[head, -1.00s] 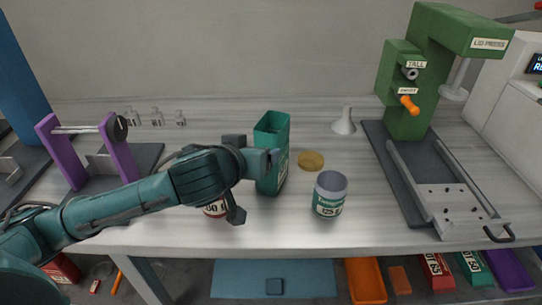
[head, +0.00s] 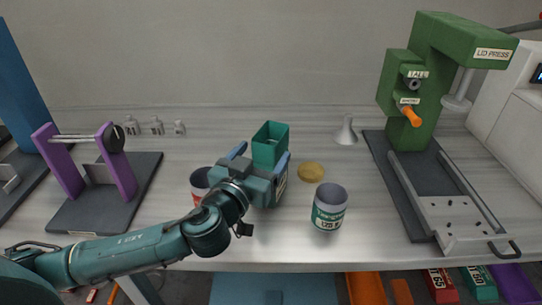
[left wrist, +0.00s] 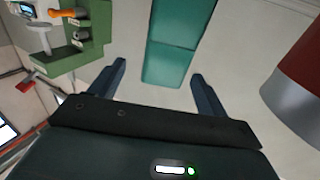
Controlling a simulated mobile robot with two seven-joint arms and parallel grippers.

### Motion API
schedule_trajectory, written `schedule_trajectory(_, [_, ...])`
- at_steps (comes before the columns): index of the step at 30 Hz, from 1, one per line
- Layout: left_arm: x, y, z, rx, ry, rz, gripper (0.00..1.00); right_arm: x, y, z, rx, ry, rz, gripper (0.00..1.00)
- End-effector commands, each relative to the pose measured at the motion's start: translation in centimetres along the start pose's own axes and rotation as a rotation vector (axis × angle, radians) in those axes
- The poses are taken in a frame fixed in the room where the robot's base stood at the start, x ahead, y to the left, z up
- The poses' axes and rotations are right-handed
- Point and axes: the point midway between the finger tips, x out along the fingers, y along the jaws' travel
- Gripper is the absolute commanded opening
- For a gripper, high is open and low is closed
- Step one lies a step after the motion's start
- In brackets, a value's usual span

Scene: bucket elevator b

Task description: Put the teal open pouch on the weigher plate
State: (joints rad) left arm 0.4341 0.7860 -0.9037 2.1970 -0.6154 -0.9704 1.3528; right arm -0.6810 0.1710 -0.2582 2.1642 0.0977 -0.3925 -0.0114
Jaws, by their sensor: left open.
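The teal open pouch (head: 270,146) stands upright on the grey bench in the head view, its open top facing up. My left gripper (head: 261,157) is open at the pouch's near side, one finger to the left and one to the right of it. The gripper body hides the pouch's lower part. In the left wrist view the pouch (left wrist: 172,62) shows beyond and between the open fingers (left wrist: 159,71); I cannot tell whether they touch it. My right gripper is not in view. I cannot make out a weigher plate.
A red-and-white jar (head: 199,182) stands close left of the gripper. A grey jar with a green label (head: 329,207) and a yellow disc (head: 311,172) are to the right. A green press (head: 428,85) stands at right, a purple-framed stand (head: 118,165) at left. A white funnel (head: 346,132) stands behind.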

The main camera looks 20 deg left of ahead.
Motion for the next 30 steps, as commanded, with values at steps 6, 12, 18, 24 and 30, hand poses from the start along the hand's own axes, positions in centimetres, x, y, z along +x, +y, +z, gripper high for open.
schedule_trajectory(6, [1.5, -0.1, -0.3, 0.001, 0.001, 0.001, 0.76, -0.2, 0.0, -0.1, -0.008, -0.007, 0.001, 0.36])
schedule_trajectory(12, [4.3, -0.6, -1.1, 0.003, 0.003, -0.001, 0.76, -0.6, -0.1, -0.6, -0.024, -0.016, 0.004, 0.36])
schedule_trajectory(18, [6.0, -0.6, -0.7, 0.000, 0.000, 0.000, 0.76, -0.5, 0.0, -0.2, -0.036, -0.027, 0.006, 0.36])
schedule_trajectory(24, [6.1, -0.5, -0.6, -0.001, -0.001, 0.000, 0.76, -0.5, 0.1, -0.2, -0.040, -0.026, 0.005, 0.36])
schedule_trajectory(30, [6.1, -0.5, -0.6, -0.001, -0.001, 0.000, 0.62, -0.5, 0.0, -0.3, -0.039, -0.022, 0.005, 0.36])
